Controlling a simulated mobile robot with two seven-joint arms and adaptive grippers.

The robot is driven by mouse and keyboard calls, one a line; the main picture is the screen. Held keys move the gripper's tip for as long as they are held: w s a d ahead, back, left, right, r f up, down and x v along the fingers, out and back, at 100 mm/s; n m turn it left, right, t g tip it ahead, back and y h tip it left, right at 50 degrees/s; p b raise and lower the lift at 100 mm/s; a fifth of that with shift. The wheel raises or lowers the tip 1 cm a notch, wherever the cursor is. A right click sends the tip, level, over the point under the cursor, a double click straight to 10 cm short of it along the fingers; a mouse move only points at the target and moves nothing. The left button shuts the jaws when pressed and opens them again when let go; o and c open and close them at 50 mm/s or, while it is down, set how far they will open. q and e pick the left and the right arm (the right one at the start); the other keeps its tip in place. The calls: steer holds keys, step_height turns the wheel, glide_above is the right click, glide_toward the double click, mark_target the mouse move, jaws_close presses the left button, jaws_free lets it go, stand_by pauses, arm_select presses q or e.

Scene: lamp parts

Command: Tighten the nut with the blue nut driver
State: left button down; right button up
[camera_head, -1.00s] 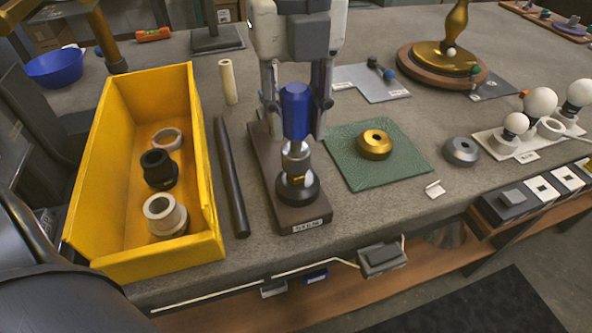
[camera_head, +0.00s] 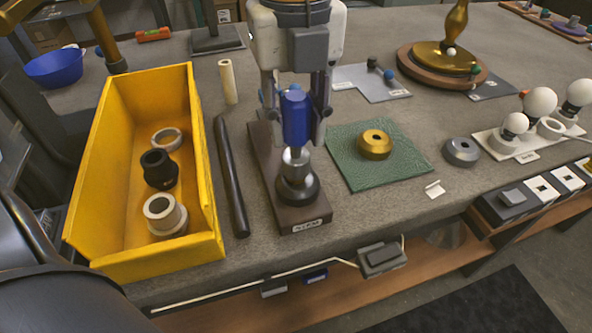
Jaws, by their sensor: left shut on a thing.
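The blue nut driver (camera_head: 295,118) stands upright in my left gripper (camera_head: 296,108), which is shut on its blue handle. Its silver socket (camera_head: 295,161) points down at the dark round base part (camera_head: 298,190) on the brown block (camera_head: 300,214). The socket covers the middle of that part, so the nut is hidden. I cannot tell whether the socket touches it. My right gripper is not in view.
A yellow bin (camera_head: 88,250) with several rings and sockets stands at the left. A dark rod (camera_head: 230,175) lies between bin and block. A green mat (camera_head: 405,170) with a gold ring part (camera_head: 375,144) is at the right, beside a grey ring part (camera_head: 461,151).

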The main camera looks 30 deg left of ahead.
arm_select(q)
steer(key=shift+f, duration=0.75)
stand_by(0.5)
stand_by(0.3)
steer(key=m, duration=0.3)
steer(key=shift+m, duration=0.3)
steer(key=shift+m, duration=1.7)
steer(key=m, duration=0.3)
